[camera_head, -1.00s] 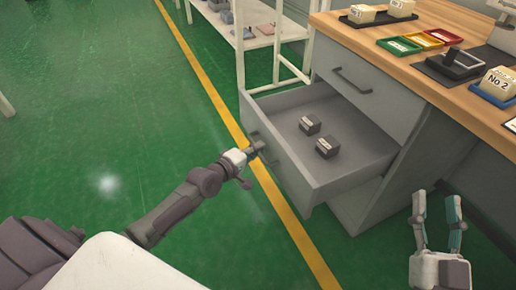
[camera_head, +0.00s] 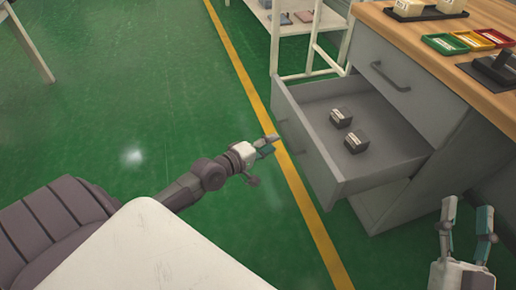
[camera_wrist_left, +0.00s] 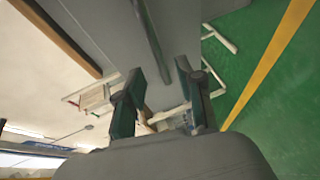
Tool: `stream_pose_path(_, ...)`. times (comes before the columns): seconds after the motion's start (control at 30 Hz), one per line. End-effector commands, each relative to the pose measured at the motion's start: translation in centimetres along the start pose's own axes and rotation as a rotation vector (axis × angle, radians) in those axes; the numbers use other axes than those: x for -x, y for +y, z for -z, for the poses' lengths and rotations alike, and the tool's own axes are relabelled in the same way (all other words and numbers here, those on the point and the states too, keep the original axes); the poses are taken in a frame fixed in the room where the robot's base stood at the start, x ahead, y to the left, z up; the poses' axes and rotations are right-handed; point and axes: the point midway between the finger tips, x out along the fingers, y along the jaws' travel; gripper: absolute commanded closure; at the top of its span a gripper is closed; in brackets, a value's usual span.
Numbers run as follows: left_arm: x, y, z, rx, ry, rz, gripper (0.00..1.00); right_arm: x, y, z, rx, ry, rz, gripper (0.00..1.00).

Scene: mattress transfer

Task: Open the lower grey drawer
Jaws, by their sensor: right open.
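The lower grey drawer (camera_head: 318,160) is pulled out of the grey cabinet (camera_head: 385,205) in the head view. Two small dark grey boxes (camera_head: 348,128) lie inside it. My left gripper (camera_head: 268,145) is in front of the drawer front, with a small gap between them. In the left wrist view its fingers (camera_wrist_left: 162,95) are apart with nothing gripped. A dark bar handle (camera_wrist_left: 150,40) on a grey panel shows just beyond the fingertips. My right gripper (camera_head: 467,215) is open and empty, to the right of the drawer.
A closed upper drawer with a handle (camera_head: 390,77) sits under the wooden worktop (camera_head: 425,45). Coloured trays (camera_head: 472,40) stand on the worktop. A white shelf frame (camera_head: 312,45) stands behind the cabinet. The green floor (camera_head: 150,90) left of the yellow line is largely clear.

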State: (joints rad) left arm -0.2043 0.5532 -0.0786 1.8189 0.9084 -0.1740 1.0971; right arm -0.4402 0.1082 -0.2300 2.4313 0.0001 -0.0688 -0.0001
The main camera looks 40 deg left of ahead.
Motion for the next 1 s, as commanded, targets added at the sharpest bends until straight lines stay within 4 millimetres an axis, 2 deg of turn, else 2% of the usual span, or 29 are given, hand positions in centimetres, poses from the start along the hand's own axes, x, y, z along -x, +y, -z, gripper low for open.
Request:
stream_pose_path(0.1,2.5,-0.1,-0.1,-0.001,-0.002,0.004,0.63,0.0,0.0,0.0,0.0,0.0,0.0,0.55)
stream_pose_path(0.3,5.0,0.0,0.0,-0.001,-0.001,0.001,0.63,0.0,0.0,0.0,0.0,0.0,-0.001,0.55)
stream_pose_path(0.9,5.4,0.0,0.0,0.0,0.0,0.0,0.63,0.0,0.0,0.0,0.0,0.0,-0.001,0.55)
stream_pose_path(1.0,5.4,0.3,-0.6,-0.027,-0.004,-0.009,0.63,0.0,0.0,0.0,0.0,0.0,0.0,0.55)
